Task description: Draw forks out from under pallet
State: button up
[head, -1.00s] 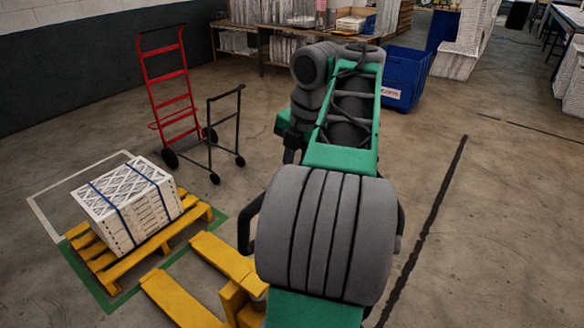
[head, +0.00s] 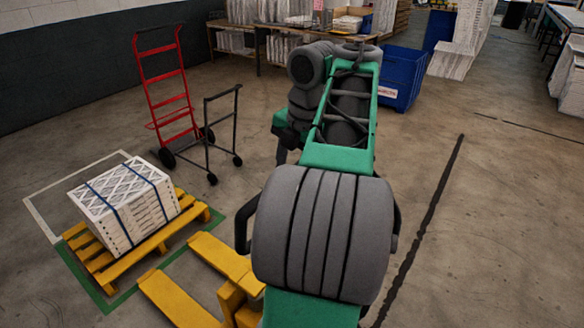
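The yellow pallet (head: 158,242) stands at the left inside a green floor outline. It bears a stack of white boxed filters (head: 125,205) bound with dark blue straps. Two yellow forks, the right one (head: 222,256) and the left one (head: 177,300), lie low on the floor in front of the pallet. Their tips are apart from it, with a strip of bare floor between. The rear of the forks and the body they join are partly hidden behind my arm. My gripper cannot be made out; my own arm links cover that area.
A red hand truck (head: 167,95) and a dark wheeled frame (head: 222,135) stand behind the pallet. A blue bin (head: 402,80) and a loaded workbench (head: 265,50) are at the back. The floor to the right, with a dark line across it, is clear.

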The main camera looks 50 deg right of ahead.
notch_tip(320, 180, up, 8)
jog(key=s+p, duration=0.1)
jog(key=p, duration=0.5)
jog(key=shift+s+f, duration=0.2)
jog(key=shift+s, duration=0.05)
jog(key=shift+d, duration=0.1)
jog(key=w+a+f+m, duration=0.1)
jog(key=w+a+m, duration=0.2)
jog(key=a, duration=0.4)
jog(key=w+a+f+m+t+y, duration=0.1)
jog(key=w+a+f+m, duration=0.15)
jog(key=a, duration=0.35)
jog(key=w+a+f+m, duration=0.1)
jog(key=w+a+m, duration=0.2)
jog(key=a, duration=0.4)
jog(key=s+a+f+m+t+h, duration=0.1)
jog(key=s+a+f+m, duration=0.4)
jog(key=a+f+m, duration=0.4)
jog(key=shift+s+a+m, duration=0.3)
jog(key=shift+s+m, duration=0.05)
jog(key=shift+m, duration=0.5)
